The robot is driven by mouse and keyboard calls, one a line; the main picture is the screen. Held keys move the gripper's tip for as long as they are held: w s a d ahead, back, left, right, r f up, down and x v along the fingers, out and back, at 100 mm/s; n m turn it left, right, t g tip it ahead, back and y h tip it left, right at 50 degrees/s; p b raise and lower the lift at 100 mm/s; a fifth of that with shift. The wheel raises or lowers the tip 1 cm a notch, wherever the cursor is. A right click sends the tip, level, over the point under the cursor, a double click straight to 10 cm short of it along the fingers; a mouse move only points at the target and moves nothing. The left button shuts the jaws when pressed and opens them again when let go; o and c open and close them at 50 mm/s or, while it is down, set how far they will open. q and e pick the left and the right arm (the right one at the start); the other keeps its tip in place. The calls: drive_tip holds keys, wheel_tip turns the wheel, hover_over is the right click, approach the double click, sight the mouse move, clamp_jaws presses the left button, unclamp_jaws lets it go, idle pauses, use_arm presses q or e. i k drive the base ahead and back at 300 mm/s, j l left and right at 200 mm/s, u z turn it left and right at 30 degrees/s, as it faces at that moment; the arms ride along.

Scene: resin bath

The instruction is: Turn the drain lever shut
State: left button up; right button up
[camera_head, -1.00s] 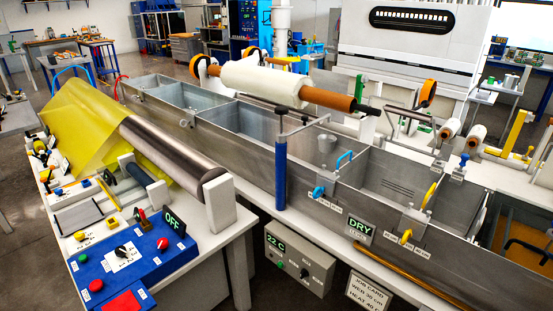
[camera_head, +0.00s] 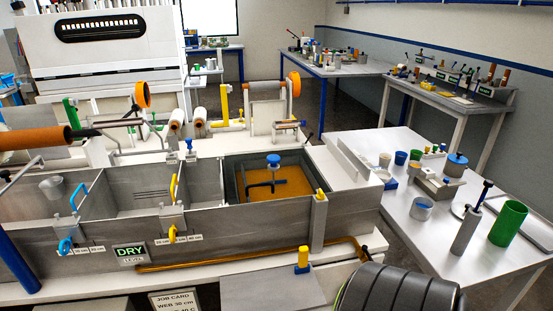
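The long grey metal bath (camera_head: 110,256) runs across the left and middle. A small blue lever (camera_head: 66,245) and a small yellow lever (camera_head: 172,234) sit on its front wall, by white labels too small to read. A yellow-topped fitting (camera_head: 303,258) stands upright near the right end of the brass pipe (camera_head: 230,259) along the bath's foot. I cannot tell which of these is the drain lever, or how it is set. A sign (camera_head: 131,254) on the front wall reads DRY.
The right compartment holds amber liquid (camera_head: 290,187) and a blue-topped stirrer-like fitting (camera_head: 273,160). A white table (camera_head: 408,215) with cups, a green cylinder (camera_head: 508,223) and a grey post (camera_head: 467,232) stands at right. Workbenches line the back right.

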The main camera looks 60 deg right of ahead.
sight(365, 248)
drive_tip(key=z, duration=2.55)
